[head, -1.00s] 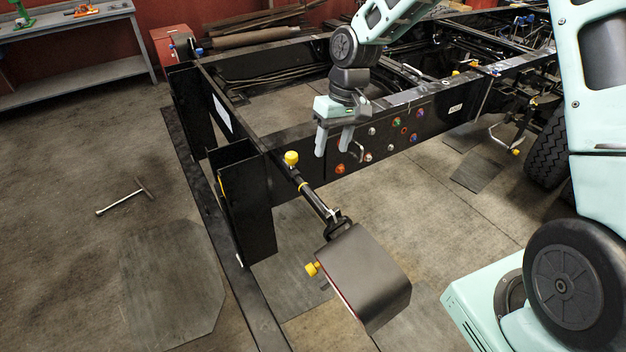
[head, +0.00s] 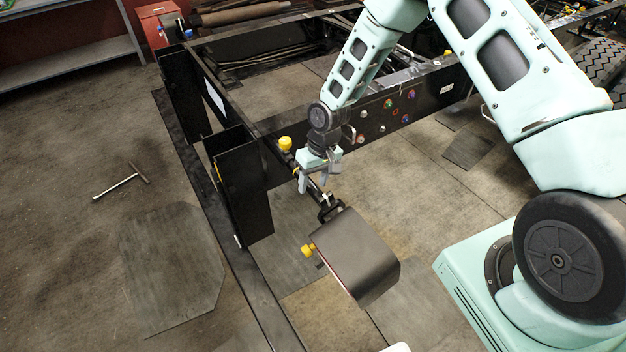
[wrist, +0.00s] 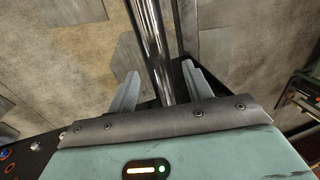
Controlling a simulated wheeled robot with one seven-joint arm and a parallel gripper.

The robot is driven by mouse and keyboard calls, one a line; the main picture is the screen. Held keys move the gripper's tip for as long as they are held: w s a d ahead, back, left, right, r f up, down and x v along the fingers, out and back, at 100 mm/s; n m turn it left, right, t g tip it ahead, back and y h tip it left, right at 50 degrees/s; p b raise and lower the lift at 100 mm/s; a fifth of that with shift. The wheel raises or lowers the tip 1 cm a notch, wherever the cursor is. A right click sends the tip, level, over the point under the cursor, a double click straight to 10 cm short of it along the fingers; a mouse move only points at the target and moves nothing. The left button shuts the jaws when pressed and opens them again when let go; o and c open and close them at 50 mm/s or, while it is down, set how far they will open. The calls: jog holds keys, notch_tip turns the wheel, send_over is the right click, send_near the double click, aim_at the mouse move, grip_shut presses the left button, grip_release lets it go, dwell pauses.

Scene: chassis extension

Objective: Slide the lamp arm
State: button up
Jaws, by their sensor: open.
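The lamp arm (wrist: 153,55) is a shiny metal rod in the wrist view, running lengthwise between the two spread fingers of my gripper (wrist: 157,92). In the head view my gripper (head: 314,188) points down at the arm, between the yellow knob (head: 285,144) and the lamp; it hides part of the arm there. The gripper is open, with gaps showing beside the rod. I cannot tell the rod's depth relative to the fingertips. The dark lamp housing (head: 357,255) hangs at the arm's outer end, with a second yellow knob (head: 308,250) on its left side.
The black chassis frame (head: 228,116) stands behind and left of the lamp, with coloured fittings on its side rail. A T-shaped wrench (head: 121,183) lies on the floor at left. A grey bench (head: 75,58) and red cabinet (head: 160,24) stand at the back. Floor right of the lamp is open.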

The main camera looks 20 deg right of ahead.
jog(key=shift+a+f, duration=0.1)
jog(key=shift+f, duration=0.4)
grip_shut()
jog(key=w, duration=0.1)
jog(key=b, duration=0.1)
jog(key=w, duration=0.1)
jog(key=shift+w+a+f+b, duration=0.2)
jog(key=shift+w+a+b, duration=0.05)
jog(key=shift+w+b, duration=0.1)
jog(key=shift+w+a+r, duration=0.1)
jog(key=shift+w+r, duration=0.1)
jog(key=shift+w, duration=0.1)
grip_release()
